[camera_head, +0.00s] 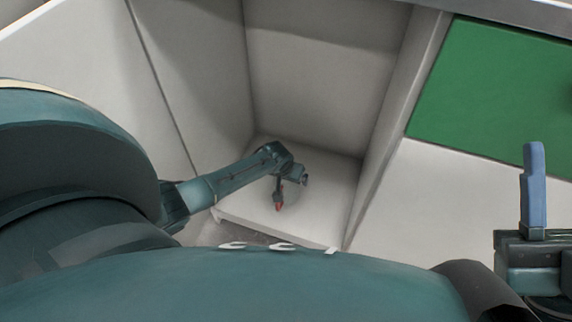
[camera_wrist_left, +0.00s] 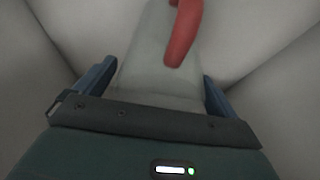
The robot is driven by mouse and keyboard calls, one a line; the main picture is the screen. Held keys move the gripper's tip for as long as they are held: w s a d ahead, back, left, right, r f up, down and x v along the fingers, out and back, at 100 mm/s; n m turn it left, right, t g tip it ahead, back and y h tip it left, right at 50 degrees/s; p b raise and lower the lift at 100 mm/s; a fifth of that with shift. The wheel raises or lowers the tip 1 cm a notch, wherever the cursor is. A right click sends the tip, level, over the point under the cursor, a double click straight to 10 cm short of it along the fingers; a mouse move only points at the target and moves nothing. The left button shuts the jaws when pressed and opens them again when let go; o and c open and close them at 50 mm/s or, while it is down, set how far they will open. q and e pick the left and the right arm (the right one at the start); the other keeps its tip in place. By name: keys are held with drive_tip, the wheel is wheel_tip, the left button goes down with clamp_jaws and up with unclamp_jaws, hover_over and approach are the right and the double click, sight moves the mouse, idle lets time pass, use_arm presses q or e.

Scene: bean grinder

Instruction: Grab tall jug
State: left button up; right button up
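The tall jug, pale grey with a red handle, shows in the left wrist view (camera_wrist_left: 150,68) between the two blue fingers of my left gripper (camera_wrist_left: 160,82). Its red handle (camera_wrist_left: 183,35) points up the picture, and the jug's lower part is hidden behind the gripper body. The fingers are spread wide, one on each side, and I see no clear contact. In the head view my left gripper (camera_head: 292,186) is low inside a white compartment, with a bit of the red handle (camera_head: 280,207) just below it. My right gripper (camera_head: 534,190) is at the right edge, seen side-on.
The compartment has tall white walls (camera_head: 325,95) on its left, back and right, close around my left arm. A pale floor (camera_head: 325,220) lies under the gripper. A green panel (camera_head: 490,90) is at the upper right beside a white surface (camera_head: 430,205).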

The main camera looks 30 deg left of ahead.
use_arm(q)
drive_tip(key=c, duration=0.7)
